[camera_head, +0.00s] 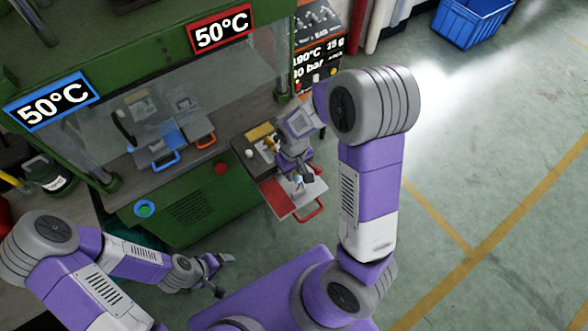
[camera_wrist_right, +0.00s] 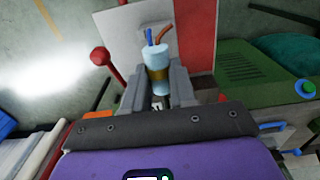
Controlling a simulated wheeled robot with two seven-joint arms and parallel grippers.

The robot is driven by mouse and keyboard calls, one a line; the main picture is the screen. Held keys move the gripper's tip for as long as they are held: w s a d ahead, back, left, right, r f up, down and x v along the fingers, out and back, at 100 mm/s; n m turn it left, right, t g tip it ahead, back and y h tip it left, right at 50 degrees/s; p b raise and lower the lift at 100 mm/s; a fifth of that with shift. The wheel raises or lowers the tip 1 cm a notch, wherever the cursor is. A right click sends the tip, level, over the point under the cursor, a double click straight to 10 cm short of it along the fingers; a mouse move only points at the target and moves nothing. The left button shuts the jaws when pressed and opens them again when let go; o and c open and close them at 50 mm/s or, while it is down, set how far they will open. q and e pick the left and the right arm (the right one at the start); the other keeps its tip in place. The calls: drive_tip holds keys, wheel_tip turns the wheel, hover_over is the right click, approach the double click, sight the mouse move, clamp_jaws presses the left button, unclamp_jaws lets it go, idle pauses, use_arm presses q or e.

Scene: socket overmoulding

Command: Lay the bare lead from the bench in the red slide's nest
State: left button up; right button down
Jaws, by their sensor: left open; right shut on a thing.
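In the head view the lead (camera_head: 299,182) shows small, over the plate of the red slide (camera_head: 280,199). The slide is pulled out and has a red handle (camera_head: 311,212). It also shows behind the lead in the right wrist view (camera_wrist_right: 199,25). Its nest is not clearly visible. My left gripper (camera_head: 222,274) is open and empty at the lower left, away from the slide.
A small bench (camera_head: 240,152) with a yellow block lies behind my right gripper. The floor at right is clear, apart from a blue crate (camera_head: 468,25).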

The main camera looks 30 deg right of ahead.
drive_tip(key=shift+f+b, duration=2)
drive_tip(key=shift+f, duration=0.65)
drive_tip(key=c, duration=0.8)
unclamp_jaws()
wheel_tip(320, 180, up, 8)
drive_tip(key=shift+f+p, duration=0.15)
drive_tip(key=shift+p, duration=0.8)
